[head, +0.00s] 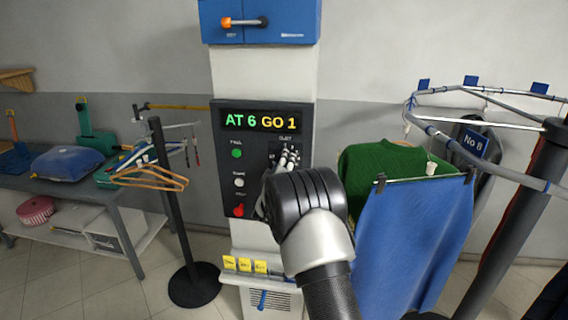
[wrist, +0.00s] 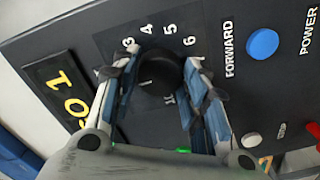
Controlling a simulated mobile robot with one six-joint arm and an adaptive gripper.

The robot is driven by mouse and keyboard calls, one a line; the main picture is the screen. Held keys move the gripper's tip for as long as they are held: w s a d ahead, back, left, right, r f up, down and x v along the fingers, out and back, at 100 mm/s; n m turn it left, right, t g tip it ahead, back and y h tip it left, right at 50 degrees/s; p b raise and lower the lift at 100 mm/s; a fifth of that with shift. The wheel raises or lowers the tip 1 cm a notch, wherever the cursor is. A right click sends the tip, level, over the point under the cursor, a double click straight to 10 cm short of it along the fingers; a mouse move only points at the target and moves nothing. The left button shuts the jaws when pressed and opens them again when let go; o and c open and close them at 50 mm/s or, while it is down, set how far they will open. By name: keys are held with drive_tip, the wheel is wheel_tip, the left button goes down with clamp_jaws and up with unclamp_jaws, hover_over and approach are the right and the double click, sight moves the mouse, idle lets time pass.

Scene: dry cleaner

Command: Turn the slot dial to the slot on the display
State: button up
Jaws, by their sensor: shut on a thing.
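The display (head: 261,122) on the dark control panel (head: 229,195) reads "AT 6 GO 1". The slot dial (wrist: 158,78) is a black round knob in the wrist view, with 3, 4, 5 and 6 readable around it; other marks are partly covered by the fingers. My gripper (wrist: 158,68) is shut on the dial, one finger on each side of it. In the head view my gripper (head: 289,158) reaches the panel's right side, and hand and wrist hide most of the dial.
The panel also has green (head: 237,153), white (head: 239,182) and red (head: 239,210) controls; a blue button (wrist: 262,44) marked FORWARD shows near the dial in the wrist view. A garment rail (head: 456,138) with green and blue clothes stands right. A hanger stand (head: 172,200) is left.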

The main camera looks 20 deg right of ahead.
idle(0.3)
drive_tip(key=o, duration=1.1)
drive_tip(key=shift+c, duration=0.2)
drive_tip(key=v, duration=1.2)
